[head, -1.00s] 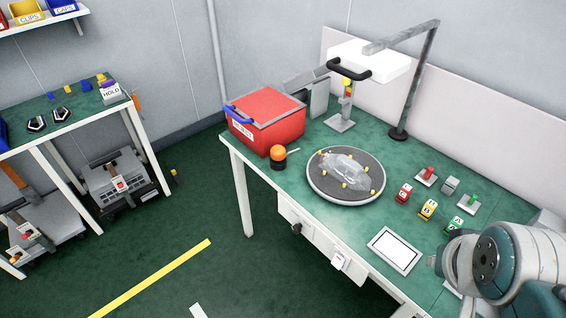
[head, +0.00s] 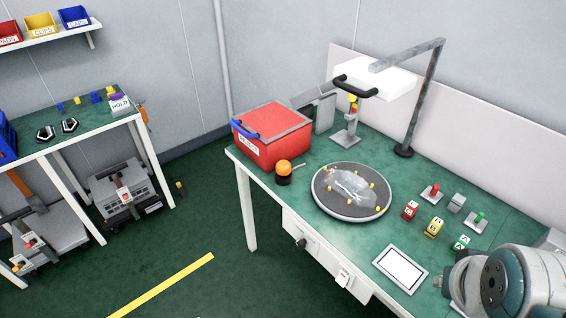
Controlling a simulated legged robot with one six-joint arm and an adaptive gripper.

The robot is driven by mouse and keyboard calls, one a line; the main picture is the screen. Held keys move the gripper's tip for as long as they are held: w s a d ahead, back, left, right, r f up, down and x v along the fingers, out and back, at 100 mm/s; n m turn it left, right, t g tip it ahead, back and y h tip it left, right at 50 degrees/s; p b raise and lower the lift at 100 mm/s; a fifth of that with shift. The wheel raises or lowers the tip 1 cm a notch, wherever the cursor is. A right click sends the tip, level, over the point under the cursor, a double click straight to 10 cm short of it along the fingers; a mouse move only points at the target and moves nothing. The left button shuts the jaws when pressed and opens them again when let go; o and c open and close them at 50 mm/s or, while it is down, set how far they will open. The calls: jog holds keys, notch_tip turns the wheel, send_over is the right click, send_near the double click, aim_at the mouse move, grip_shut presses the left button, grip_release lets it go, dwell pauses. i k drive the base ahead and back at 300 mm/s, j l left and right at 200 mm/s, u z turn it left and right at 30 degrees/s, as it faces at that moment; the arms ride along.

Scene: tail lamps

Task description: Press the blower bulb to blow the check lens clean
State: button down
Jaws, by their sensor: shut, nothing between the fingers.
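The blower bulb appears to be the orange dome on a black base (head: 284,168), standing on the green bench in front of the red bin. The clear lens (head: 350,186) lies on a round grey turntable (head: 322,205), with several small yellow pegs around it. Its surface is too small here to tell how clean it is. Part of my arm shows at the lower right corner, well apart from the bulb and the lens. My gripper's fingers are not visible.
The red lidded bin (head: 285,152) stands behind the bulb. Small lettered blocks (head: 434,228) and a white tablet (head: 400,270) lie to the right. Open floor lies left of the bench.

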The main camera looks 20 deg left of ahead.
aim_at(283, 167)
jog(key=j, duration=0.5)
jog(key=i+j, duration=0.15)
jog(key=j, duration=0.25)
jog(key=i+j, duration=0.1)
jog(key=j, duration=0.35)
jog(key=i+j, duration=0.15)
jog(key=j, duration=0.25)
jog(key=i+j, duration=0.1)
jog(key=j, duration=0.3)
jog(key=i+j, duration=0.15)
jog(key=j, duration=0.3)
